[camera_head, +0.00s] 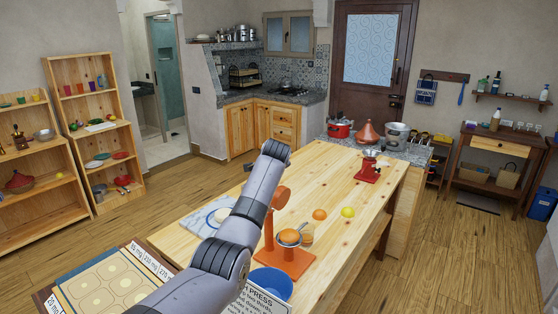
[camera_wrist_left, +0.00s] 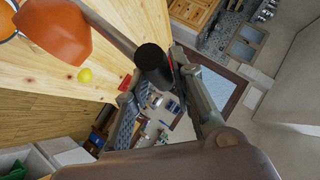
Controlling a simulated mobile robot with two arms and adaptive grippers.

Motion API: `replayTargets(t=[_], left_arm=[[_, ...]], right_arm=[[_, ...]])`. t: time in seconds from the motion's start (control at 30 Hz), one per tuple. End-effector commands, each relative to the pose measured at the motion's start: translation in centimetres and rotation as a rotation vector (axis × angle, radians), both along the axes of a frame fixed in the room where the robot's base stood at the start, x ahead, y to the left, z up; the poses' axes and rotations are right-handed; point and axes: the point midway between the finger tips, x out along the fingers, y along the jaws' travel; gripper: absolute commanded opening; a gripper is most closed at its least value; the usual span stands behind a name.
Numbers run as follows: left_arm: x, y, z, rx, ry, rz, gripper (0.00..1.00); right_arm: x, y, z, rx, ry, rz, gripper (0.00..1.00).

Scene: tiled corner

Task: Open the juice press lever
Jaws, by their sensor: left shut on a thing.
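The orange juice press (camera_head: 292,264) stands on the wooden table, with a small cup holding an orange piece (camera_head: 289,237) on it. Its orange pressing head (camera_head: 280,197) is raised above the cup; it also shows in the left wrist view (camera_wrist_left: 58,32). From the head a metal lever rod runs to a black knob (camera_wrist_left: 152,64). My left gripper (camera_wrist_left: 156,76) is shut on the black knob at the lever's end. In the head view my arm hides most of this gripper and part of the lever. My right gripper is not in view.
A blue bowl (camera_head: 270,283) stands in front of the press. An orange (camera_head: 319,214), a yellow fruit (camera_head: 347,211) and a glass (camera_head: 307,233) are beside it. A plate (camera_head: 218,217) lies to the left, a red grinder (camera_head: 368,172) farther back. The table's right side is mostly clear.

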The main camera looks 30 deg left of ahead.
Motion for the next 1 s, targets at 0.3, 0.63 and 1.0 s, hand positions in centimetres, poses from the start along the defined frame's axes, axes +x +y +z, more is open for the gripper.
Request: replayTargets(t=[0.3,0.63,1.0], left_arm=[[-0.3,0.2,-1.3,-0.003,0.026,0.006,0.34],[-0.2,0.1,-0.7,-0.003,0.015,0.003,0.42],[-1.4,-0.8,0.4,-0.002,0.009,0.003,0.42]], right_arm=[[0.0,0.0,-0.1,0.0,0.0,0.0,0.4],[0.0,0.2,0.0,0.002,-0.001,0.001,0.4],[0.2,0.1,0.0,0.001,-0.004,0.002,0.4]])
